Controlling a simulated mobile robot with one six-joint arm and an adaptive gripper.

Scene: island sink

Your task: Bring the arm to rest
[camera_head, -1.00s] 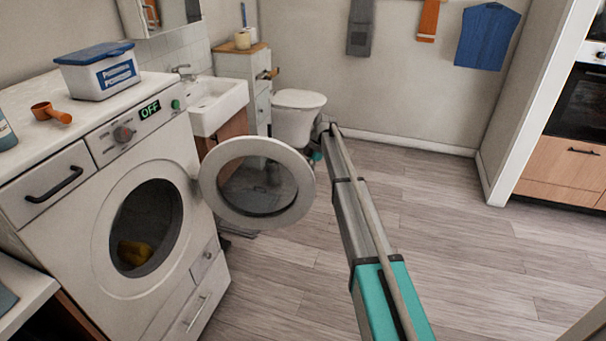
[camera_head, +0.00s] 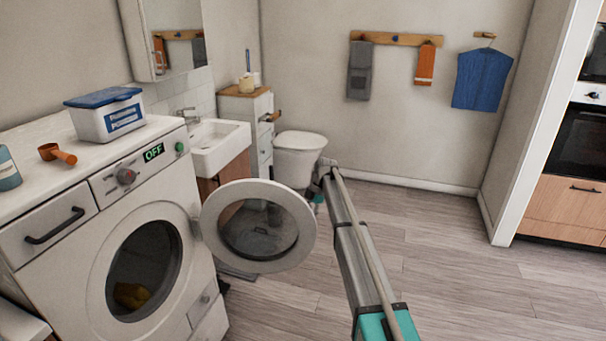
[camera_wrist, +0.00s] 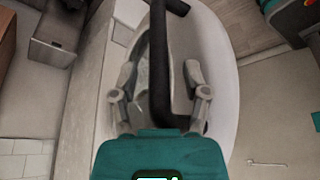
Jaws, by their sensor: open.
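My arm (camera_head: 350,235) reaches forward from the lower right of the head view toward the toilet. A black bar, with an unclear identity, crosses the view between the fingers. In the head view the gripper is mostly hidden at the arm's far end, near the toilet (camera_head: 300,155). The washing machine door (camera_head: 266,228) stands open just left of the arm.
The washing machine (camera_head: 150,225) stands at left with a yellow item (camera_head: 132,294) in its drum. A powder box (camera_head: 106,114), an orange scoop (camera_head: 56,153) and a bottle (camera_head: 8,168) stand on top. A sink (camera_head: 217,145) is behind. The floor (camera_head: 450,260) at right is clear.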

